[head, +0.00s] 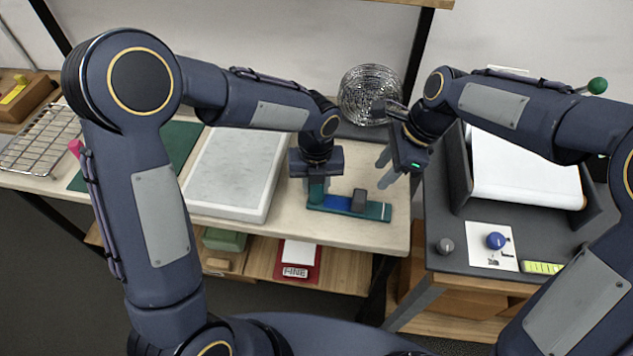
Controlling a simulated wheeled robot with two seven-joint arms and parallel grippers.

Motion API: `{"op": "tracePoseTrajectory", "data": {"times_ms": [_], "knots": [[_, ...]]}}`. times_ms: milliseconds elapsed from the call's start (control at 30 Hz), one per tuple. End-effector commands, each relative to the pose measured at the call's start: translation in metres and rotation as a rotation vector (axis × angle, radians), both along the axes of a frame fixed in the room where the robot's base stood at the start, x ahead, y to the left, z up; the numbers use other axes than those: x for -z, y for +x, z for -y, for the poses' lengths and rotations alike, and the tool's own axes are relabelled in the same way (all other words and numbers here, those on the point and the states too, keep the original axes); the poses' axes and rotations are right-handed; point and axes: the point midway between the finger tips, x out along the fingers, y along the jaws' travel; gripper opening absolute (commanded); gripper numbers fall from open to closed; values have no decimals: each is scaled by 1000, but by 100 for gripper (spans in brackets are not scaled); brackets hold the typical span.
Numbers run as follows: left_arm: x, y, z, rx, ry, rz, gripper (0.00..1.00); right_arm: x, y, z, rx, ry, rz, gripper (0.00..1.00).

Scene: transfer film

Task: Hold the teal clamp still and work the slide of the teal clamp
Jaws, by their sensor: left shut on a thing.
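The teal clamp (377,211) lies flat on the pale table, a long base with a blue strip along it. A dark grey slide block (359,200) stands on the base right of its middle. My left gripper (316,188) points down and is shut on the teal upright end of the clamp, at the base's left end. The fingers hide part of that end. My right gripper (386,170) is above and to the right of the slide block. Its fingers are apart, empty, and not touching the clamp.
A white-grey slab (235,170) lies left of the clamp. At the right, a dark table (460,264) holds a white roll sheet (520,170), a blue knob (496,240) and a grey ball (445,246). Bare tabletop (340,232) lies in front of the clamp.

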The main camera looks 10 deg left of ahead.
Motion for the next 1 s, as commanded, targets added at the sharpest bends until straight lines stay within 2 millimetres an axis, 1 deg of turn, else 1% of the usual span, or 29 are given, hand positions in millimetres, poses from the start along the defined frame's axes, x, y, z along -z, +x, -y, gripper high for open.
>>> {"op": "tracePoseTrajectory", "data": {"times_ms": [33, 133, 200, 267, 367, 467, 700, 800, 900, 1000], "knots": [[0, 0, 0, 0, -1, 0, 0, -1, -1, 1, 18, 4, 0, 46], [0, 0, 0, 0, -1, 0, 0, -4, -6, 4, 117, 29, 1, 58], [0, 0, 0, 0, -1, 0, 0, -4, -8, 5, 164, 41, -1, 58], [0, 0, 0, 0, -1, 0, 0, -2, -8, 5, 173, 43, -2, 58], [0, 0, 0, 0, -1, 1, 0, 6, -8, 1, 171, 41, -4, 58], [0, 0, 0, 0, -1, 1, 0, 22, -8, -5, 170, 41, -7, 58], [0, 0, 0, 0, -1, 1, 0, 67, -8, -23, 169, 40, -7, 58], [-1, 0, 0, 0, -1, 1, 0, 83, -8, -30, 170, 40, -6, 58], [-1, 0, 0, 0, -1, 1, 0, 95, -7, -36, 169, 41, -4, 58], [-1, 0, 0, 0, -1, 1, 0, 102, -7, -39, 171, 43, -3, 58]]}}
